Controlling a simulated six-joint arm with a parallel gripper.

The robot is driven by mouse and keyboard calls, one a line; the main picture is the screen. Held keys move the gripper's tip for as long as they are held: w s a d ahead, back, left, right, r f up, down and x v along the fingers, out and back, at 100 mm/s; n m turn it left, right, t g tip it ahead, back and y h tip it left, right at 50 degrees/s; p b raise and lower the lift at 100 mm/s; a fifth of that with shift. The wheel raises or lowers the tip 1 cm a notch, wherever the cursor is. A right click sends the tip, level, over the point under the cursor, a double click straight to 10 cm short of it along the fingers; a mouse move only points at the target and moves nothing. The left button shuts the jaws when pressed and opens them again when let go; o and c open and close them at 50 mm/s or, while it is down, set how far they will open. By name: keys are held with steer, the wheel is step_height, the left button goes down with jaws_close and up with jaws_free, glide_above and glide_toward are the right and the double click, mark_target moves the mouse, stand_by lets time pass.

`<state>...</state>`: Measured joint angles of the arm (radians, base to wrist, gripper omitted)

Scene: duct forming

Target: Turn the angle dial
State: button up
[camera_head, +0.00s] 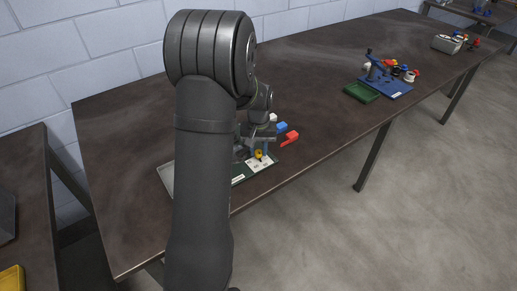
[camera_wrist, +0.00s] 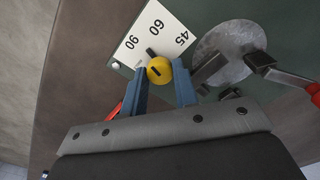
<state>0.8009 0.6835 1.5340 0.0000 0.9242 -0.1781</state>
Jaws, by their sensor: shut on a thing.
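The angle dial is a yellow round knob (camera_wrist: 159,70) with a dark slot on its face, in front of a white plate (camera_wrist: 153,38) printed 45, 60 and 90. A dark pointer by the knob lies near the 60. My gripper (camera_wrist: 162,76) has its two blue-grey fingers on either side of the yellow knob and is shut on it. In the head view the yellow knob (camera_head: 259,155) shows small at the front edge of the fixture, and my arm hides much of the area around it.
In the wrist view a round grey metal disc (camera_wrist: 225,52) and a red-handled lever (camera_wrist: 285,75) lie right of the dial. In the head view red (camera_head: 290,137) and blue (camera_head: 281,127) parts stand behind. A green tray (camera_head: 361,92) and blue fixture (camera_head: 388,84) sit farther along the table.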

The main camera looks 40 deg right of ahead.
mark_target(259, 151)
steer(key=m, duration=0.4)
steer(key=shift+m, duration=0.3)
steer(key=m, duration=0.3)
steer(key=shift+m, duration=0.3)
steer(key=m, duration=0.7)
steer(key=o, duration=1)
step_height(259, 151, up, 17)
steer(key=shift+r, duration=0.2)
stand_by(0.3)
